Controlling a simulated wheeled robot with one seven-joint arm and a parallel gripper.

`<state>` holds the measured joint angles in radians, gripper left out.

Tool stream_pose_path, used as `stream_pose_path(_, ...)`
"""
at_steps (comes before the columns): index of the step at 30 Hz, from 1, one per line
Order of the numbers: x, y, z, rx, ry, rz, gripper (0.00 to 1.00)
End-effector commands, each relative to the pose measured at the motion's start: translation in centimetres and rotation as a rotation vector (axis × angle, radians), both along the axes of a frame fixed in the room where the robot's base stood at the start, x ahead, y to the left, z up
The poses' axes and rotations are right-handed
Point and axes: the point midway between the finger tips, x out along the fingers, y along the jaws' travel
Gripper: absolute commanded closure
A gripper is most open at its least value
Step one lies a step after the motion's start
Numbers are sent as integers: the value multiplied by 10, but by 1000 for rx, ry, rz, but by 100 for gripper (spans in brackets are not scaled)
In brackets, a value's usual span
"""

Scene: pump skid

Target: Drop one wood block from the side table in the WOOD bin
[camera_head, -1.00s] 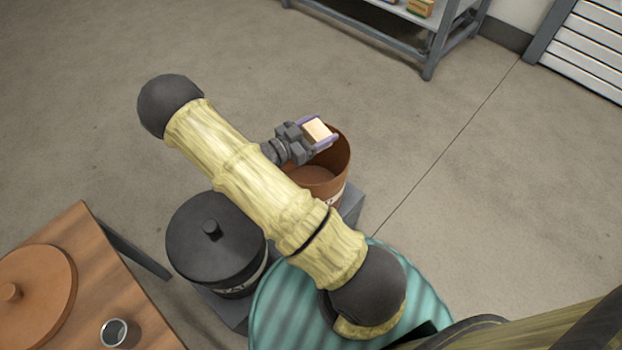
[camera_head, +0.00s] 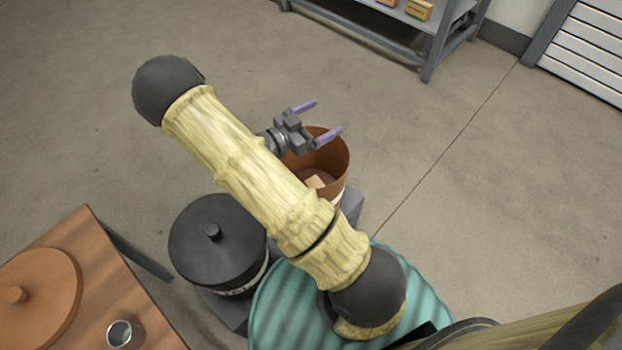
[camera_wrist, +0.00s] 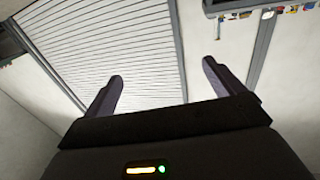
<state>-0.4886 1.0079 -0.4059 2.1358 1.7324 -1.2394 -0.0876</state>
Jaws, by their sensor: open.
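The wood block (camera_head: 316,181) is pale and lies inside the brown open bin (camera_head: 335,160), low down near its floor. Most of the bin's label is hidden, so I cannot read it. My gripper (camera_head: 321,119) is open and empty above the bin's far rim, apart from the block. In the wrist view its two fingers (camera_wrist: 161,85) are spread wide with nothing between them. My arm hides part of the bin's left side.
A black lidded bin (camera_head: 217,240) stands left of the brown bin. A wooden table (camera_head: 100,275) at lower left holds a round brown lid (camera_head: 45,300) and a metal cup (camera_head: 122,334). A grey shelf (camera_head: 385,45) with small boxes stands at the back. The floor on the right is clear.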

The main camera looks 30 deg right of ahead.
Motion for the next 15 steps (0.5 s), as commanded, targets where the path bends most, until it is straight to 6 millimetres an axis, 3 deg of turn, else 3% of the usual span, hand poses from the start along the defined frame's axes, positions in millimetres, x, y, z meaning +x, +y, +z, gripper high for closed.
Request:
stream_pose_path(1, 1, 1, 14, 1, -3, 3, 7)
stream_pose_path(6, 1, 2, 36, 0, -1, 4, 7)
stream_pose_path(15, 1, 2, 40, -1, 1, 4, 7)
